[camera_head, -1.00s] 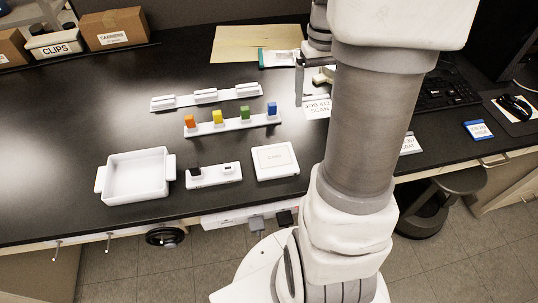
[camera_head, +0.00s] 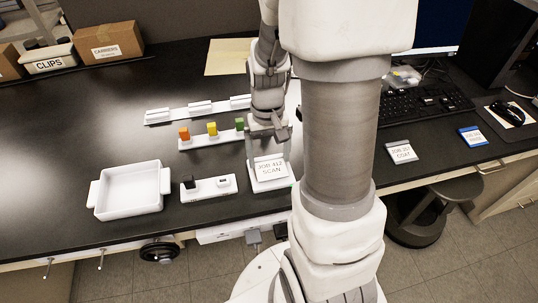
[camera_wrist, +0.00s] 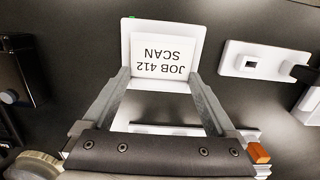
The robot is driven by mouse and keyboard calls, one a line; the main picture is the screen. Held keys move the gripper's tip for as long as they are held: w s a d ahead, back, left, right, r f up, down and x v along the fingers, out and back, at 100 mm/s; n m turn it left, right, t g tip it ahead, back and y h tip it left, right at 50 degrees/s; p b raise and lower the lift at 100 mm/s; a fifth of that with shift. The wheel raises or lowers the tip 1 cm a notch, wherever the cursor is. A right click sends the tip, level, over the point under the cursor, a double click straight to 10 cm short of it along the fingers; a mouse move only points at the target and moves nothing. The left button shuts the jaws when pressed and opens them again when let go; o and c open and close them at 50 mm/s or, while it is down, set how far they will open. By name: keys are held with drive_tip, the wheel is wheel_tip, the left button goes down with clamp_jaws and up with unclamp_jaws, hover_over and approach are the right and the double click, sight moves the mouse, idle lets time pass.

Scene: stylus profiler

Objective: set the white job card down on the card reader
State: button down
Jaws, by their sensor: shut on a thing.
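The white job card (camera_head: 271,169) reads "JOB 412 SCAN". My gripper (camera_head: 268,152) is shut on its edge, with a finger at each side in the wrist view (camera_wrist: 160,76). The card (camera_wrist: 161,58) lies flat and within the outline of the white card reader (camera_wrist: 200,38). The reader's rim (camera_head: 272,188) shows around the card in both views. I cannot tell whether the card touches the reader or is just above it.
A rack with coloured blocks (camera_head: 212,137) is behind. Other cards (camera_head: 401,152) lie right of my arm.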

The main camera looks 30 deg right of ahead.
sight(268, 157)
drive_tip(key=shift+f, duration=0.2)
unclamp_jaws()
wheel_tip(268, 157, up, 11)
drive_tip(key=p, duration=0.2)
drive_tip(key=s+a+r+n+t, duration=0.3)
drive_tip(key=s+a+r+t, duration=0.3)
drive_tip(key=r, duration=0.5)
drive_tip(key=shift+s+a+r+t, duration=0.15)
drive_tip(key=shift+s+a+t, duration=0.15)
drive_tip(key=shift+s+a, duration=1.05)
